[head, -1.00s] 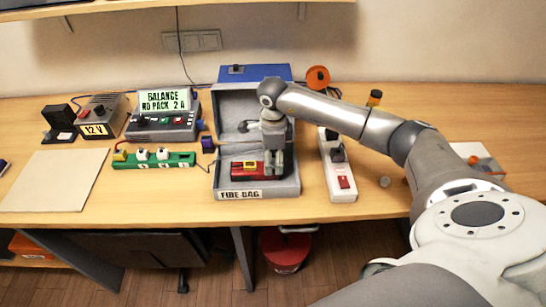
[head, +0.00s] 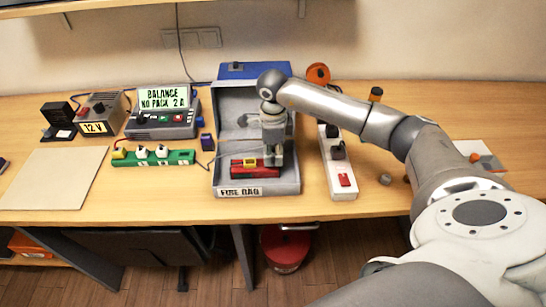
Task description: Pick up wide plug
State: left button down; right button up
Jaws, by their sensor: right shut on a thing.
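My right gripper (head: 273,160) points down into the open grey fire bag (head: 293,184), over the right end of the red pack (head: 243,170) with a yellow label. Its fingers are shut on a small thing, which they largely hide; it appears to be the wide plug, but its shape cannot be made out. The pack lies in the front part of the bag. A thin dark cable (head: 213,158) runs from the left into the bag; its end near the gripper is not clear. My left gripper is not in view.
The green strip (head: 180,158) with white plugs is left of the bag, below the charger (head: 163,124) reading "BALANCE NO PACK 2 A". A white power strip (head: 343,183) stands close on the right. The bag's raised lid (head: 235,103) is behind my gripper.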

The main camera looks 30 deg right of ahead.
notch_tip(320, 180, up, 2)
jog(key=shift+a+r+b, duration=0.1)
jog(key=shift+b, duration=0.65)
jog(key=s+a+r+b, duration=0.3)
jog(key=s+a+r, duration=0.5)
jog(key=a+r, duration=0.2)
jog(key=shift+s+a+b, duration=0.25)
jog(key=shift+a+b, duration=0.05)
jog(key=shift+a, duration=0.2)
jog(key=shift+w, duration=0.15)
